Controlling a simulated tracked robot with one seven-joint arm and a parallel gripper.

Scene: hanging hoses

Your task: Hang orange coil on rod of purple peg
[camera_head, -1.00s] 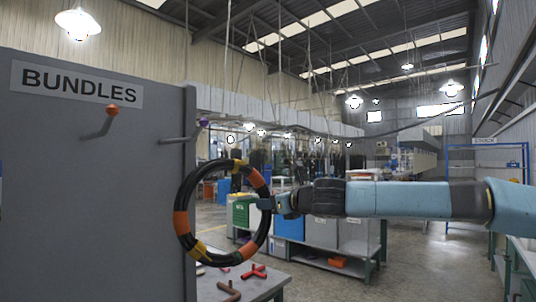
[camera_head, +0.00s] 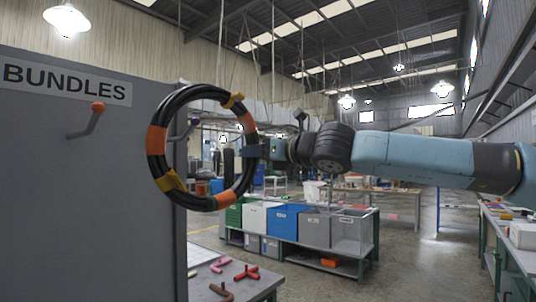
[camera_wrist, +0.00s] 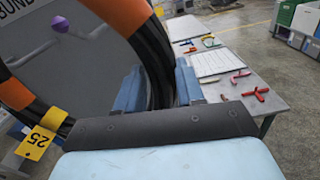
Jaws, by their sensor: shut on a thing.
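The orange coil is a black hose ring (camera_head: 154,165) with orange bands and yellow ties. My gripper (camera_head: 257,150) is shut on its right side and holds it upright in the air. In the wrist view the coil (camera_wrist: 150,45) passes between my gripper's fingers (camera_wrist: 155,90), and a yellow tag (camera_wrist: 35,142) marked 25 hangs on it. The purple peg (camera_head: 194,122) sticks out from the grey panel and shows through the coil's opening in the head view. Its purple tip (camera_wrist: 60,24) and rod also show through the ring in the wrist view. I cannot tell whether the rod reaches through the ring.
An orange-tipped peg (camera_head: 98,107) is on the grey panel (camera_head: 60,200) to the left, under the BUNDLES sign (camera_head: 65,84). A table (camera_head: 255,286) below holds red and brown pipe pieces (camera_head: 246,272). Bins (camera_head: 285,221) stand behind.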

